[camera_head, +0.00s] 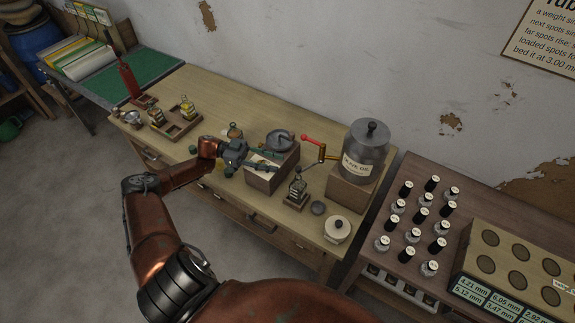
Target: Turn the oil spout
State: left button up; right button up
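A grey metal oil canister (366,153) labelled as olive oil stands on a wooden block at the right end of the wooden bench. A brass spout (322,153) with a red lever (310,141) sticks out from its left side. A small glass bottle (297,189) stands below the spout. My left gripper (275,161) is left of the spout, in front of a wooden box, and apart from the lever. Its fingers look spread, with nothing visible between them. My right gripper is not in view.
A wooden box (268,180) with a grey round top piece (280,140) stands beside my gripper. A lidded cream jar (337,229) is at the bench's front right. Several black-capped bottles (413,219) stand on the right table. A wooden tray (177,128) is at left.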

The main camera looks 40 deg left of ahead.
pick_arm(q)
jog(key=shift+v, duration=1.45)
